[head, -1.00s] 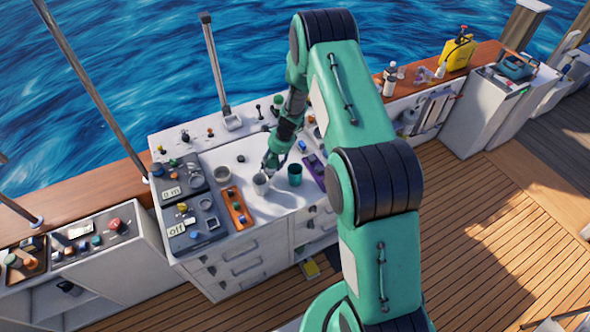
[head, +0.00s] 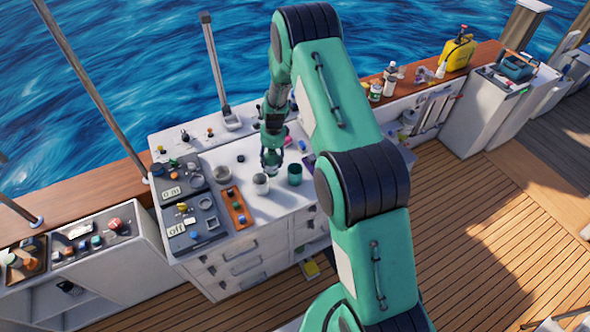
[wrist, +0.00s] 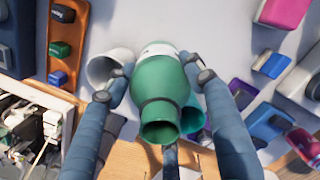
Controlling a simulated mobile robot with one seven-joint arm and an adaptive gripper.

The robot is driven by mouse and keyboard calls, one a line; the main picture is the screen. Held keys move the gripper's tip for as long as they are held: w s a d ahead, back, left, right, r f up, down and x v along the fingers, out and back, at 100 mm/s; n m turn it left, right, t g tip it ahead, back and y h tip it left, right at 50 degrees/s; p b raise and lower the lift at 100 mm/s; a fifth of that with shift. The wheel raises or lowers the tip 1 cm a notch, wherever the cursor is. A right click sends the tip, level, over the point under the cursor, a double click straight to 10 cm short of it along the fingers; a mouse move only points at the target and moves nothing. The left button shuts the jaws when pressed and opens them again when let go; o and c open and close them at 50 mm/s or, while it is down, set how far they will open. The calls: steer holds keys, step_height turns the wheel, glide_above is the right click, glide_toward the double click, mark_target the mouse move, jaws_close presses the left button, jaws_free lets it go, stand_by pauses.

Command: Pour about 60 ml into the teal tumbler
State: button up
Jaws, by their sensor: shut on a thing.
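My gripper (wrist: 160,80) is shut on a green, round-bodied vessel (wrist: 160,95) with a pale band and a narrower open neck; its mouth faces the lower edge of the wrist view. In the head view my gripper (head: 271,160) is over the white counter, behind and between a white cup (head: 261,185) and the teal tumbler (head: 295,175). The tumbler stands upright to the right of the cup. In the wrist view the teal tumbler (wrist: 192,116) is partly hidden behind the vessel's neck. I cannot see any liquid or its level.
An orange strip with knobs (head: 236,208) and grey instrument panels (head: 190,215) lie on the left. In the wrist view pink and purple blocks (wrist: 285,12) are on the right. The counter's front edge is close.

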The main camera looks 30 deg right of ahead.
steer(key=shift+g+h, duration=0.4)
steer(key=shift+h, duration=0.1)
stand_by(1.1)
